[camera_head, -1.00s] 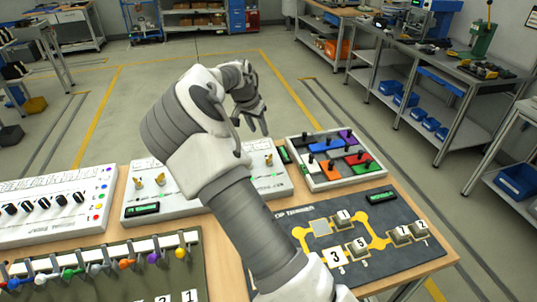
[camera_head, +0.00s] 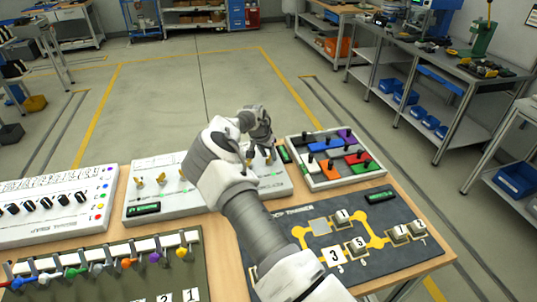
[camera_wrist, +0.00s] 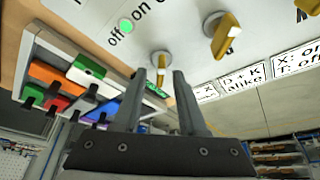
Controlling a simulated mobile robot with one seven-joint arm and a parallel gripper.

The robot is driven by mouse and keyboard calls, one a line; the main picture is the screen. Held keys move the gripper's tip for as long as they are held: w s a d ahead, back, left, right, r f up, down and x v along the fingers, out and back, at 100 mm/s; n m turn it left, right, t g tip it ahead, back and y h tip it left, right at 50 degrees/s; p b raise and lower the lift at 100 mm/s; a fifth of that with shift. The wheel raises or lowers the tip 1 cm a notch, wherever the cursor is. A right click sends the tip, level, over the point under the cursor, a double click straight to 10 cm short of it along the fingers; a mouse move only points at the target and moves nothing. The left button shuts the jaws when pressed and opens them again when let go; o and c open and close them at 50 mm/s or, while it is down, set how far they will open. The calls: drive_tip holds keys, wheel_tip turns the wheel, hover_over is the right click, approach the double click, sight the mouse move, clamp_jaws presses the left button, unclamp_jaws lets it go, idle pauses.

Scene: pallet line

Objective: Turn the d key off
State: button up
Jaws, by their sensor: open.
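The white key panel (camera_head: 140,204) stands on the table with brass keys along it; several show left of my arm, including one key (camera_head: 160,179). My gripper (camera_head: 260,143) is over the panel's right part and hides some of it. In the wrist view, my gripper (camera_wrist: 160,74) is open, with a brass key (camera_wrist: 161,62) between or just beyond its fingertips; contact cannot be told. A second key (camera_wrist: 225,38) sits beside it. A green light (camera_wrist: 126,26) lies by "off" and "on" labels. I cannot read which key is d.
A tray of coloured blocks with black knobs (camera_head: 331,181) lies right of the panel. A dark numbered board (camera_head: 378,268) lies in front of it. A white knob box (camera_head: 30,232) and a rack of coloured levers (camera_head: 110,285) are at left.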

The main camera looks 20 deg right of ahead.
drive_tip(key=shift+f, duration=0.2)
clamp_jaws()
